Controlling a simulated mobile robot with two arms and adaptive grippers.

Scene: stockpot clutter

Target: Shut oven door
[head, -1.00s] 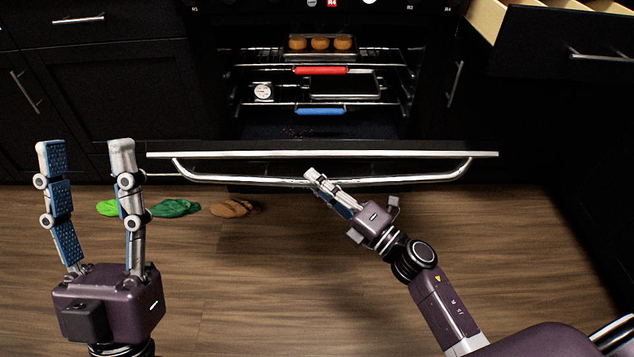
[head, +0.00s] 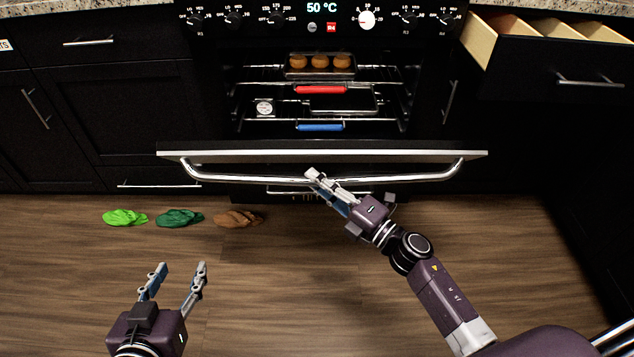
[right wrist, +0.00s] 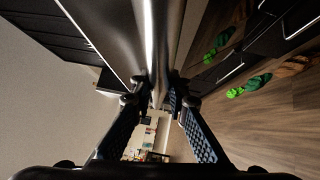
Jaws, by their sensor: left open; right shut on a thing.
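The oven door (head: 225,156) is partly open and tilted outward at the bottom of the black oven. Its silver bar handle (head: 420,177) runs across the front. My right gripper (head: 325,184) is shut on the handle near its middle; in the right wrist view the handle (right wrist: 150,45) runs between the two fingers. My left gripper (head: 179,276) is open and empty, low at the left, above the floor and away from the oven.
Inside the oven, muffins (head: 320,62) sit on the upper rack beside a thermometer (head: 264,107) lower down. Several cloth-like lumps (head: 180,218) lie on the floor at left. An open drawer (head: 540,50) juts out at the upper right.

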